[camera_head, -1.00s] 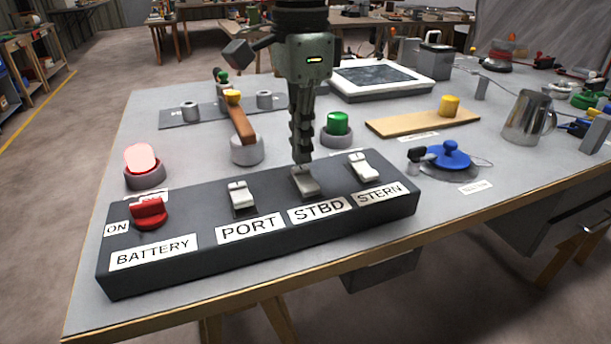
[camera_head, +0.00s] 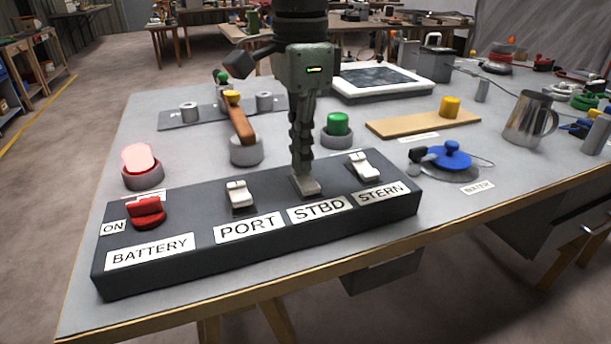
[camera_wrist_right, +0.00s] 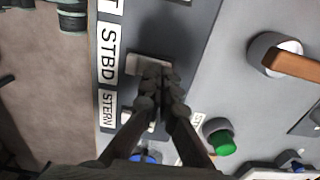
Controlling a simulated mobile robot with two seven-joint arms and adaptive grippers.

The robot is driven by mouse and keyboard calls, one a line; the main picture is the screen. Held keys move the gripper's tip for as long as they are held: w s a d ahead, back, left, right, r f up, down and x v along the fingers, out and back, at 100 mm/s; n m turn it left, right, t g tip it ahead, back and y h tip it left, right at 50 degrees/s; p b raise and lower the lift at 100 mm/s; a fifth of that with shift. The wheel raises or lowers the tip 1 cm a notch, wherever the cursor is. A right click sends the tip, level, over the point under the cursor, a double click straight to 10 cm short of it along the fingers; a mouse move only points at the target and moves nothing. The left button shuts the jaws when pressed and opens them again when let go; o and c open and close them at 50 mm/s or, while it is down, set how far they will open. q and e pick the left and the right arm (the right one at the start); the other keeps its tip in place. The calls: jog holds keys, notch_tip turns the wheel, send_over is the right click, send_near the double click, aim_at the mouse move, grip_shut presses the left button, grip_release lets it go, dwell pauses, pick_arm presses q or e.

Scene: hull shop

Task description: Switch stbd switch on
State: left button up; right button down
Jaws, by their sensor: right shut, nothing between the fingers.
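The STBD switch (camera_head: 305,187) is a pale rocker on the dark switch box (camera_head: 240,248), behind its STBD label. My right gripper (camera_head: 302,176) points straight down, shut and empty, with its fingertips at the switch and hiding its far part. In the right wrist view the fingertips (camera_wrist_right: 161,80) overlap the edge of the STBD switch (camera_wrist_right: 146,63). They look in contact, but I cannot tell how firmly. The PORT switch (camera_head: 239,196) and STERN switch (camera_head: 364,167) stand on either side. My left gripper is not in view.
A red BATTERY switch (camera_head: 147,212) sits at the box's left end, near a glowing red lamp (camera_head: 139,160). Behind the box are a lever with a brown handle (camera_head: 241,125) and a green button (camera_head: 338,124). A blue valve wheel (camera_head: 451,156) is at right.

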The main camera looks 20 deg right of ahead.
jog(key=shift+f, duration=0.25)
jog(key=shift+r+p, duration=2.2)
jog(key=shift+r, duration=1.35)
